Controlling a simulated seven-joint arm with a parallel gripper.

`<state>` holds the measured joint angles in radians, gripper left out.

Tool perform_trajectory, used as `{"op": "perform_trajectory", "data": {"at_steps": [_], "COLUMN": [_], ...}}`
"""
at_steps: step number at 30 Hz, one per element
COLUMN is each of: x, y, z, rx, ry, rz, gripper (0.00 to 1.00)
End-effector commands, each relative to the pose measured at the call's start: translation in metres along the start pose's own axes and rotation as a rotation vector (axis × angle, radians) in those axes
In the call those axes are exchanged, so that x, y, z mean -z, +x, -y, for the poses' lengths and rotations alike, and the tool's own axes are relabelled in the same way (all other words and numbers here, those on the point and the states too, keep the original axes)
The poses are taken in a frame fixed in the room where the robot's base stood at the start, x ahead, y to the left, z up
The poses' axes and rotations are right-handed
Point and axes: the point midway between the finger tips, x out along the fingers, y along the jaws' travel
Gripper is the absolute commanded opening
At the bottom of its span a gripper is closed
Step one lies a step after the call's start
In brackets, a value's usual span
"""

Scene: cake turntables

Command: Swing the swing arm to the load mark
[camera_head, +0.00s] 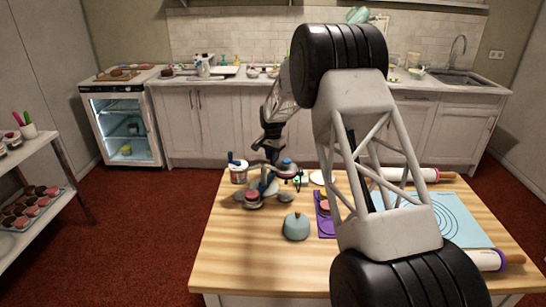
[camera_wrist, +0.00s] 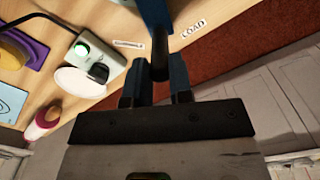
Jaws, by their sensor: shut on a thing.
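My gripper (camera_head: 270,151) is over the back left of the wooden table. In the wrist view my gripper (camera_wrist: 157,88) has its two blue-grey fingers closed around a dark upright post. The post (camera_wrist: 159,55) seems to be the handle of the swing arm; a blue part (camera_wrist: 154,12) continues from it to the top edge. A white label reading LOAD (camera_wrist: 193,29) lies on the table just right of the post. A second label (camera_wrist: 128,44), too small to read, lies to its left. In the head view the swing arm is small and partly hidden by my gripper.
A teal dome (camera_head: 296,227) stands near the table's middle. A pale box with a lit green button (camera_wrist: 82,48) and a white round plate (camera_wrist: 80,82) lie left of the post. A purple tray (camera_head: 325,226), blue mat (camera_head: 468,222) and rolling pins (camera_head: 425,175) are to the right.

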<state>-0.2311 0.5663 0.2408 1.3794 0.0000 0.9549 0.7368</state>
Motion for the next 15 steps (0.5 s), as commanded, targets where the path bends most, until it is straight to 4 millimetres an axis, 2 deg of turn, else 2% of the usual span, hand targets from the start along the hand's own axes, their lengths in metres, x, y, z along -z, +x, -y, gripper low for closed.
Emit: {"op": "perform_trajectory", "data": {"at_steps": [15], "x": [-0.008], "y": [0.002], "z": [0.022], "rx": [-0.002], "ry": [0.000], "rz": [0.002], "gripper": [0.05]}}
